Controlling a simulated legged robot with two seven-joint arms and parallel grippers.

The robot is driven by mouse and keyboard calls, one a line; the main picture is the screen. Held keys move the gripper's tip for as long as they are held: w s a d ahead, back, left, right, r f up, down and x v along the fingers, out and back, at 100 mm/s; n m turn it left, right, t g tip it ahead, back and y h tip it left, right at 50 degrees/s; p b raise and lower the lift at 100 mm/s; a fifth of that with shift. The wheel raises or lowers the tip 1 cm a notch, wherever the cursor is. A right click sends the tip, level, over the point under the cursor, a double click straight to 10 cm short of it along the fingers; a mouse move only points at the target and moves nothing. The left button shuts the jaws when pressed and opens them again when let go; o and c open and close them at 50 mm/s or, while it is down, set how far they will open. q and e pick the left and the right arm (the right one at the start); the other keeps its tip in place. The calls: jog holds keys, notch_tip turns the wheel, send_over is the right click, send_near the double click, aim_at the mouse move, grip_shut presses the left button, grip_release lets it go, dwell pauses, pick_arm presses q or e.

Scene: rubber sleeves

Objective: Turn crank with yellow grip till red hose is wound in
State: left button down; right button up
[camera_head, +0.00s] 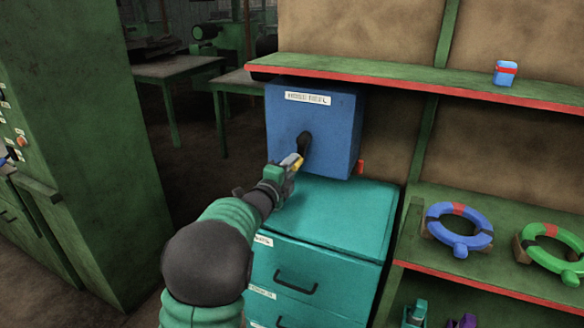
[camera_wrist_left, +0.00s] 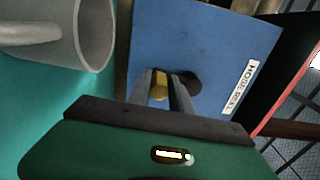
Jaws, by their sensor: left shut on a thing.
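The blue hose reel box (camera_head: 340,125) stands on the teal drawer cabinet, with a white label on its front; it also fills the top of the left wrist view (camera_wrist_left: 205,40). A dark crank (camera_head: 304,142) sits on its front face. My left gripper (camera_head: 293,163) is shut on the crank's yellow grip (camera_head: 298,160). In the left wrist view the yellow grip (camera_wrist_left: 160,86) lies between the two fingers. A small red piece (camera_head: 361,167), perhaps the hose end, shows at the box's lower right side. My right gripper is not in view.
The teal cabinet (camera_head: 340,215) is under the box. A green shelf (camera_head: 410,80) with a red edge runs above and to the right. Blue (camera_head: 470,228) and green (camera_head: 550,245) rings lie on the lower right shelf. A grey cup-like thing (camera_wrist_left: 85,35) is at the wrist view's upper left.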

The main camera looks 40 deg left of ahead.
pick_arm(q)
jog(key=shift+f, duration=0.45)
jog(key=c, duration=1.5)
grip_release()
jog(key=o, duration=0.3)
jog(key=shift+s+r, duration=0.1)
jog(key=shift+o, duration=0.2)
jog(key=shift+r, duration=0.15)
jog(key=v, duration=1.6)
jog(key=shift+s+d, duration=0.25)
jog(key=shift+s, duration=0.1)
